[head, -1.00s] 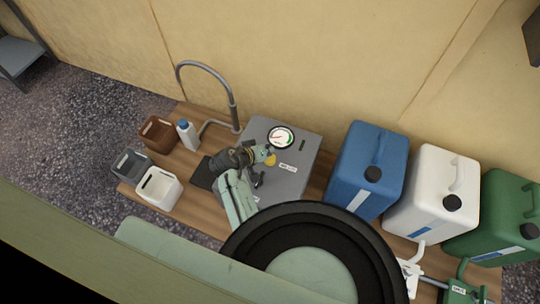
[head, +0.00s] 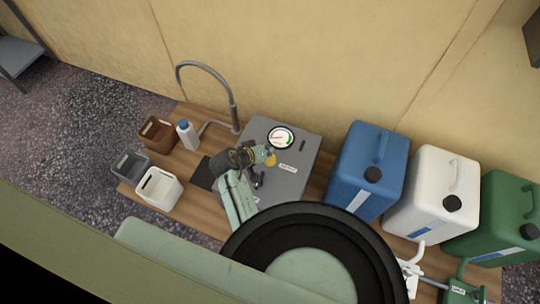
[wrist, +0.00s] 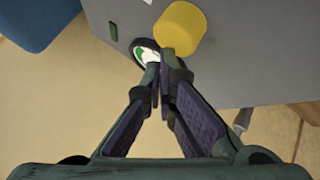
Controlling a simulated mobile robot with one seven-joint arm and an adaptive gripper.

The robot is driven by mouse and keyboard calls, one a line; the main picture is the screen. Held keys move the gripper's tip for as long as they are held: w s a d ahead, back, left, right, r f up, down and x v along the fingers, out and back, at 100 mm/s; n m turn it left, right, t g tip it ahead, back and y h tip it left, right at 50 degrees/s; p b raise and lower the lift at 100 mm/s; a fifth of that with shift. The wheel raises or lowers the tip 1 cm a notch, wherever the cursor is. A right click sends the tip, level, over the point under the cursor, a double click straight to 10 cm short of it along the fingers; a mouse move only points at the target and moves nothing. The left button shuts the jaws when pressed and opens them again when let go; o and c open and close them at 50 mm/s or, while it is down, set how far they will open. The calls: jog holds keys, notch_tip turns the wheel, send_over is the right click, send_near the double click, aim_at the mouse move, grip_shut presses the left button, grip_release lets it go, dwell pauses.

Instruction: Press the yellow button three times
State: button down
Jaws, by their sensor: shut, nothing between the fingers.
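The yellow button (wrist: 181,28) is a round knob standing out from the grey box (wrist: 240,50) in the wrist view. In the head view the yellow button (head: 270,160) shows as a small patch on the grey box (head: 310,140), below the round gauge. My gripper (wrist: 163,62) is shut and empty, its fingertips close by the button's edge in the wrist view. I cannot tell whether they touch it. In the head view my gripper (head: 265,153) is right beside the button and partly covers it.
A gauge (head: 281,138) sits on the box. A curved tap (head: 232,110) and a bottle (head: 187,134) stand to the left. Blue (head: 368,165), white (head: 435,190) and green (head: 497,215) canisters stand to the right. Small bins (head: 159,188) stand at the left end.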

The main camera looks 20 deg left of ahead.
jog(key=shift+s+d+f+p, duration=0.2)
jog(key=shift+s+f, duration=0.15)
jog(key=shift+f, duration=0.15)
jog(key=shift+s+d+f+p, duration=0.15)
jog(key=shift+s+f, duration=0.15)
jog(key=shift+f, duration=0.2)
jog(key=shift+a+r, duration=0.1)
jog(key=shift+r+p, duration=0.15)
jog(key=shift+p, duration=0.15)
jog(key=shift+w+a+r+p, duration=0.1)
jog(key=shift+w+r+p, duration=0.05)
jog(key=shift+r+p, duration=0.25)
jog(key=shift+f+b, duration=0.4)
jog(key=shift+f, duration=0.05)
dwell(0.4)
jog(key=shift+w+r+p, duration=0.25)
jog(key=shift+r+p, duration=0.8)
jog(key=shift+r, duration=0.1)
